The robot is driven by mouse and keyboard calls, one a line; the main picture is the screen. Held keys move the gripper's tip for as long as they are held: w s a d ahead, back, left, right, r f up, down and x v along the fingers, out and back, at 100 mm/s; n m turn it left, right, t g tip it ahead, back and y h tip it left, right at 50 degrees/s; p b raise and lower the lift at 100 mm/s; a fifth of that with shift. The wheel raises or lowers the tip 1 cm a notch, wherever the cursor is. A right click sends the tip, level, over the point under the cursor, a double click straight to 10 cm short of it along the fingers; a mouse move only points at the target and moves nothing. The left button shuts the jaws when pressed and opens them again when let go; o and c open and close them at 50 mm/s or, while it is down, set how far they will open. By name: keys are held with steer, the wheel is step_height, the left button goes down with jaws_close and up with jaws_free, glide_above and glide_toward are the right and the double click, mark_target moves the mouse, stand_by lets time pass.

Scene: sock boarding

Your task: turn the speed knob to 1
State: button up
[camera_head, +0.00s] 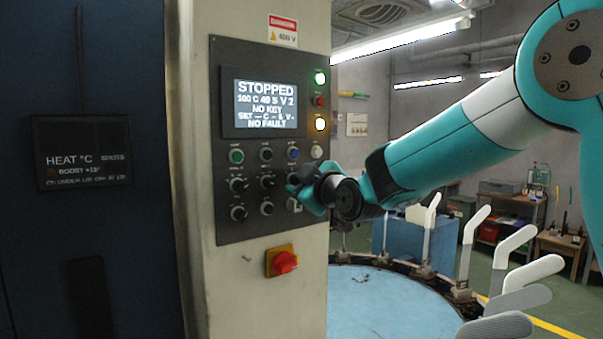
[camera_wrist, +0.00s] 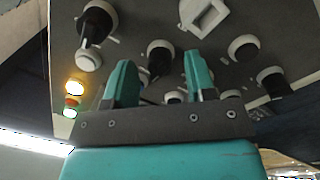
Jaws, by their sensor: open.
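The control panel (camera_head: 226,150) carries several black knobs; their labels are too small to read, so I cannot tell which is the speed knob. Its screen (camera_head: 265,106) reads STOPPED, with "V 2" in the second line and "NO KEY" below. My gripper (camera_head: 295,186) is open at the right side of the panel, covering part of the middle knob row. In the wrist view its two fingers (camera_wrist: 161,78) stand apart, with a black knob (camera_wrist: 160,55) just beyond and between them. I cannot tell whether they touch it. The knob's pointer is not readable.
Neighbouring knobs (camera_wrist: 243,47) and a white square fitting (camera_wrist: 203,16) sit close around the fingers. A red switch on a yellow plate (camera_head: 282,261) is below the panel. A round blue table (camera_head: 385,305) with upright sock forms (camera_head: 470,240) stands to the right.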

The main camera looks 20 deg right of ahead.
steer(key=shift+w, duration=0.2)
steer(key=c, duration=0.9)
